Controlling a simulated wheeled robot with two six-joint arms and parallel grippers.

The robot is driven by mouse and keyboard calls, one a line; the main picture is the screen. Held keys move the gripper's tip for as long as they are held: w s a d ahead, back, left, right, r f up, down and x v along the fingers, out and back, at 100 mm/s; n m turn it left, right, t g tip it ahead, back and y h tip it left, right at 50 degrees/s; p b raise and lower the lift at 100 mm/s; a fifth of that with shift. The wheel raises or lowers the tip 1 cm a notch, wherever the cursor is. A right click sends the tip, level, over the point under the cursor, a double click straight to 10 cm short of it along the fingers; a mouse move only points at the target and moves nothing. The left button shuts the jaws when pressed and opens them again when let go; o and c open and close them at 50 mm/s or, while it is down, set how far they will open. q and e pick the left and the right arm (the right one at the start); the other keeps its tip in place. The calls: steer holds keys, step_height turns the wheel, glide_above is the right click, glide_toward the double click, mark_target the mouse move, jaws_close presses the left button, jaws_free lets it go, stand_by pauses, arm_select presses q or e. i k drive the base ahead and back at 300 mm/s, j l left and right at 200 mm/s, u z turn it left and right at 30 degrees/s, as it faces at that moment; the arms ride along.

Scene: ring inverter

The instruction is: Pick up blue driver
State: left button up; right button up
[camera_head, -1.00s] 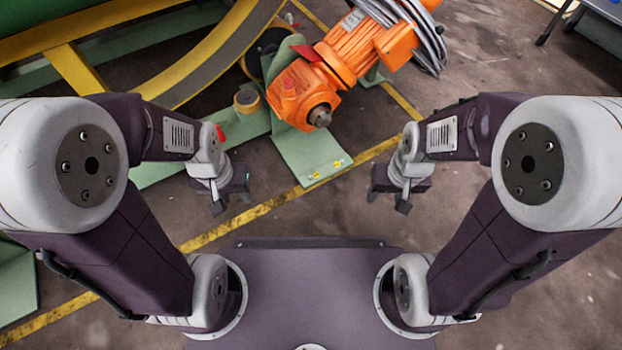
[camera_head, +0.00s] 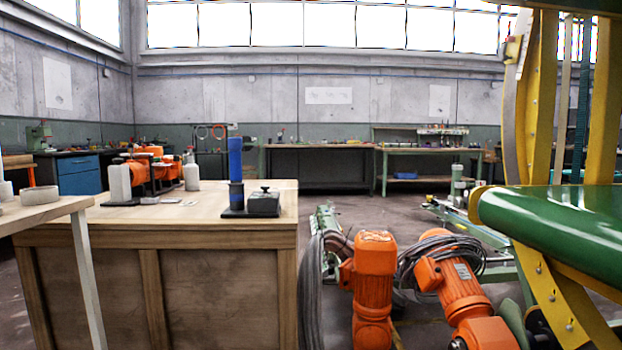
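A tall blue cylindrical tool (camera_head: 235,158), which may be the blue driver, stands upright on the top of a wooden crate left of centre. Its lower part is dark, and it rises from a black base. A dark box-like block (camera_head: 264,202) sits on the same base, just right of it. Neither of my grippers shows in this view, so their fingers cannot be seen.
The wooden crate (camera_head: 200,282) also bears white bottles and small parts. A lighter table (camera_head: 40,214) stands at the left edge. Orange motors (camera_head: 374,283) with grey cables and a yellow-green machine (camera_head: 560,220) stand to the right. Workbenches line the back wall.

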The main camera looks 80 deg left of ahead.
mark_target(235, 144)
steer(key=u, duration=3.3)
